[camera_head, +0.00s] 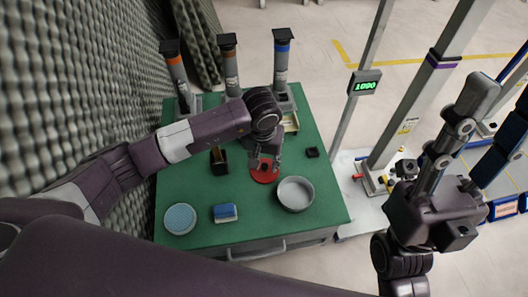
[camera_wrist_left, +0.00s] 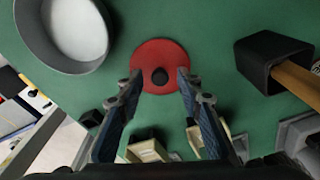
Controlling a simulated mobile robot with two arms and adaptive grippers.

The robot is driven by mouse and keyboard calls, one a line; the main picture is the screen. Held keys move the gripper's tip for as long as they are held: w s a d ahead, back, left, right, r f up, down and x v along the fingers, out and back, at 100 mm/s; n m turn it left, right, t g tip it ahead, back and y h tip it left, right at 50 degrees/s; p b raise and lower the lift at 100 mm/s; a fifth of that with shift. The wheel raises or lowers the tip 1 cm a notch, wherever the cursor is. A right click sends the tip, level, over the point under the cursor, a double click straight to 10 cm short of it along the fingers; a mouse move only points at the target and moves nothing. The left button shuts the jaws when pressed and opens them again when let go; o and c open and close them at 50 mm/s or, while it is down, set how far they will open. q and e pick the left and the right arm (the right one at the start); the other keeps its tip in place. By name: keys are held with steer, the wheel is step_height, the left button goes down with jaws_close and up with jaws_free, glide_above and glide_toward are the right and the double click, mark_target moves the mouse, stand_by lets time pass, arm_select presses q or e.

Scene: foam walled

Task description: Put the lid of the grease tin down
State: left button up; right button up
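The lid (camera_head: 264,174) is a red disc with a black knob, seen flat against the green tabletop. It also shows in the left wrist view (camera_wrist_left: 160,55). The grease tin is probably the round grey open pan (camera_head: 296,194), standing to the right of the lid and nearer me; in the wrist view it is at upper left (camera_wrist_left: 45,45). My left gripper (camera_head: 266,160) is over the lid. In the wrist view its fingers (camera_wrist_left: 157,82) are apart, on either side of the knob and clear of it. My right gripper (camera_head: 474,95) is off the table at right; its fingers' state is unclear.
On the green table (camera_head: 245,230) are a black holder (camera_head: 219,168), a blue-and-white block (camera_head: 225,213), a blue-topped round item (camera_head: 180,219), a small black item (camera_head: 312,152) and a cream tray (camera_head: 291,122). Three grey cylinders stand behind. Foam wall (camera_head: 110,80) at left; metal posts right.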

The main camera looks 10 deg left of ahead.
mark_target(264, 168)
arm_select(q)
steer(key=r, duration=0.2)
steer(key=r+p, duration=0.1)
steer(key=r, duration=0.1)
steer(key=r+p, duration=0.1)
steer(key=r, duration=0.1)
steer(key=shift+s+r, duration=0.1)
steer(key=shift+s, duration=0.2)
steer(key=shift+s+r+p, duration=0.25)
steer(key=shift+r+p, duration=0.2)
steer(key=shift+r, duration=0.95)
steer(key=shift+s+r+p, duration=0.2)
steer(key=shift+r+p, duration=0.2)
steer(key=shift+r, duration=1)
arm_select(e)
steer(key=w+a+f+g+h, duration=0.2)
steer(key=w+f+g, duration=0.8)
steer(key=w, duration=0.5)
steer(key=shift+w+a+f+h, duration=0.35)
steer(key=shift+a+f+h, duration=0.05)
steer(key=shift+f, duration=0.4)
arm_select(q)
steer(key=shift+r, duration=0.1)
arm_select(e)
steer(key=shift+f, duration=0.1)
